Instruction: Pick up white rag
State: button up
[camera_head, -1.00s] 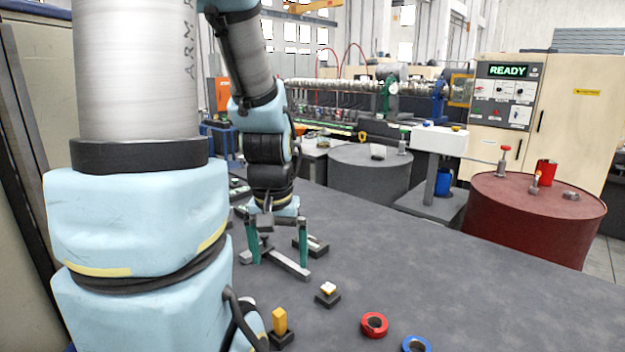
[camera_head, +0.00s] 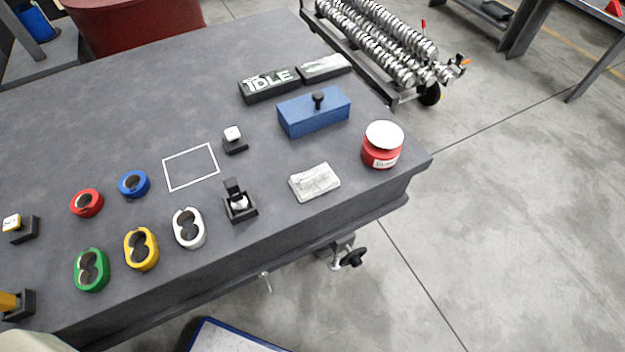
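The white rag (camera_head: 315,182) is a small folded, greyish-white cloth. It lies flat on the dark grey table (camera_head: 110,115) near the front right edge, left of a red jar with a white lid (camera_head: 383,145). Nothing covers the rag. My gripper is out of view now, so its state and its distance from the rag do not show.
A blue box with a black knob (camera_head: 314,111) stands behind the rag. A black switch (camera_head: 239,201) is to its left. Colored rings, including a white one (camera_head: 189,228), sit further left. An IDLE display (camera_head: 269,84) stands at the back.

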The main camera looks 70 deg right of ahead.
aim_at(320, 178)
jog(key=u, duration=0.3)
jog(key=k+l+u, duration=0.45)
jog(key=k+u, duration=0.2)
jog(key=k+l+u, duration=0.1)
jog(key=k, duration=0.55)
jog(key=k+l, duration=0.25)
jog(key=k, duration=0.45)
jog(key=k+l+u, duration=0.15)
jog(key=k, duration=0.5)
